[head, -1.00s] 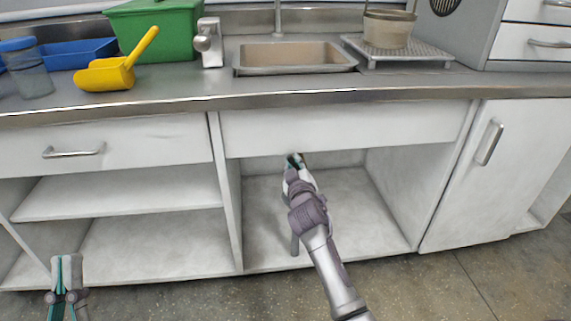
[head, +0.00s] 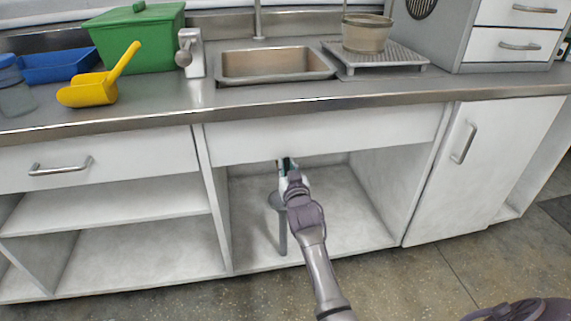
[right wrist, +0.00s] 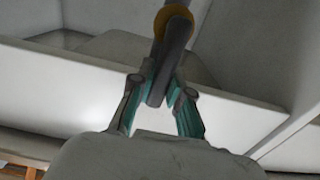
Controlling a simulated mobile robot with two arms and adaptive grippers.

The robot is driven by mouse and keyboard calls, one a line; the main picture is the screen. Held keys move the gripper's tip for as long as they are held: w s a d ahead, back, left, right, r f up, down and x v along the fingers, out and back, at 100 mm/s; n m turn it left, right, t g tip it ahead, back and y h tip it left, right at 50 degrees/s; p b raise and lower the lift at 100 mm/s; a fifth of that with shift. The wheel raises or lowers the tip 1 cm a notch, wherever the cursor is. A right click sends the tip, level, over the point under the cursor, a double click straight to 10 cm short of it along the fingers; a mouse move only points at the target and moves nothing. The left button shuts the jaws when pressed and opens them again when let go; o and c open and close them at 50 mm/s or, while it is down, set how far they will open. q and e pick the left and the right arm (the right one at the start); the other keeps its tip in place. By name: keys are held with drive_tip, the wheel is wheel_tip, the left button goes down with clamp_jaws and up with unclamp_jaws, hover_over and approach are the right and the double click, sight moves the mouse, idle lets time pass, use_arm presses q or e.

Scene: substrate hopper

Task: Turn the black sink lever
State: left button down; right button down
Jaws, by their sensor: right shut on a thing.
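In the right wrist view, the black sink lever (right wrist: 171,62) hangs from a brass-coloured valve (right wrist: 174,16) on a grey pipe under the sink. My right gripper (right wrist: 160,90) is shut on the lever's free end, with a teal pad on each side. In the head view, my right gripper (head: 287,168) reaches into the open cabinet bay below the sink (head: 276,64). My left gripper is out of view.
A white front panel (head: 325,133) hangs above my right gripper. A grey drain pipe (head: 282,228) stands beside it in the bay. A cabinet divider (head: 213,205) is to the left. A green bin (head: 137,40) and yellow scoop (head: 88,93) are on the counter.

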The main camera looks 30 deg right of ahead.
drive_tip(key=shift+f, duration=0.1)
drive_tip(key=c, duration=1.1)
unclamp_jaws()
drive_tip(key=v, duration=1.2)
drive_tip(key=shift+s, duration=0.1)
